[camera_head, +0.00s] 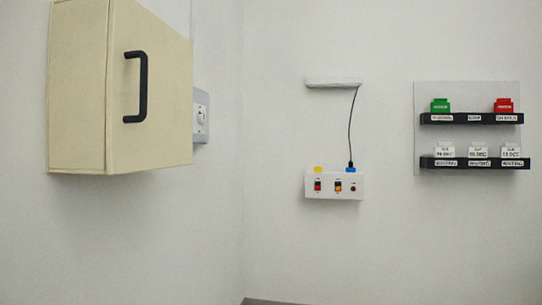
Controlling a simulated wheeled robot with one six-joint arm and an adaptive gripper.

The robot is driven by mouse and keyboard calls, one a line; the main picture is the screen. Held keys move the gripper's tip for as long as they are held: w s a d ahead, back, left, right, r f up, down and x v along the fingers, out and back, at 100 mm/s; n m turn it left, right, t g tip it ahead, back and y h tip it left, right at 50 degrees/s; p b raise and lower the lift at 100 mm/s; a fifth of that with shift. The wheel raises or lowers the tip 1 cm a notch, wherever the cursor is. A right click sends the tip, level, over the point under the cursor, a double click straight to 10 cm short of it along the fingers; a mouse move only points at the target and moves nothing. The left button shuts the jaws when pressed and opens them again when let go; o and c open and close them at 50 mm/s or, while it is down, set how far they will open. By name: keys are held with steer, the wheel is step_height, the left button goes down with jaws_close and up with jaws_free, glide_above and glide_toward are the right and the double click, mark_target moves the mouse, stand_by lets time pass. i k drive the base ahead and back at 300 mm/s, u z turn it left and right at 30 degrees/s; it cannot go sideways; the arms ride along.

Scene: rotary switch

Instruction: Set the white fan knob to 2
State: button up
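The white fan knob (201,116) sits on a pale grey wall plate (198,134) on the left wall, just right of the cabinet. I see the plate at a steep angle, and its left part is hidden behind the cabinet. The knob is too small for me to read its setting or any numbers. My gripper is not in this view.
A beige cabinet (82,90) with a black handle (142,88) juts from the left wall beside the plate. A white socket box (322,191) with a cable and a board (468,138) with black shelves hang on the back wall. The space before the walls looks clear.

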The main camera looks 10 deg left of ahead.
mark_target(201, 117)
steer(key=z, duration=0.05)
steer(key=i, duration=1.85)
steer(key=u, duration=0.4)
